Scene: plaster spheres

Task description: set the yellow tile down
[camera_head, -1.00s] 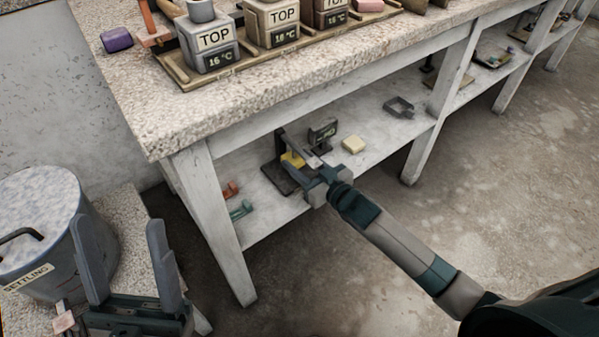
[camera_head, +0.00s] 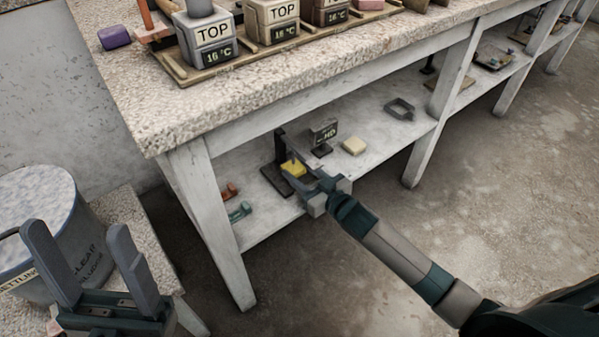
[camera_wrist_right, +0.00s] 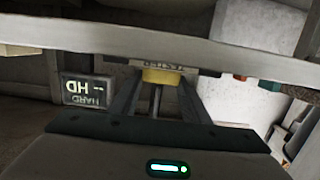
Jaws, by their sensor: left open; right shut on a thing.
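The yellow tile (camera_head: 293,168) is at the tips of my right gripper (camera_head: 301,168), which is shut on it, over the lower shelf. In the right wrist view the tile (camera_wrist_right: 162,76) shows between the two fingers, partly cut off by a pale edge. A dark stand (camera_head: 276,181) with an upright back is right by the tile. I cannot tell whether the tile touches it. My left gripper (camera_head: 78,232) is open and empty at the lower left, in front of a grey bucket (camera_head: 85,222).
A small dark sign reading HD (camera_head: 323,131) and a cream block (camera_head: 354,146) are behind the stand on the shelf. Reddish and green pieces (camera_head: 238,211) lie to its left. The bench top (camera_head: 190,118) overhangs the shelf, with a leg (camera_head: 215,220) at the left.

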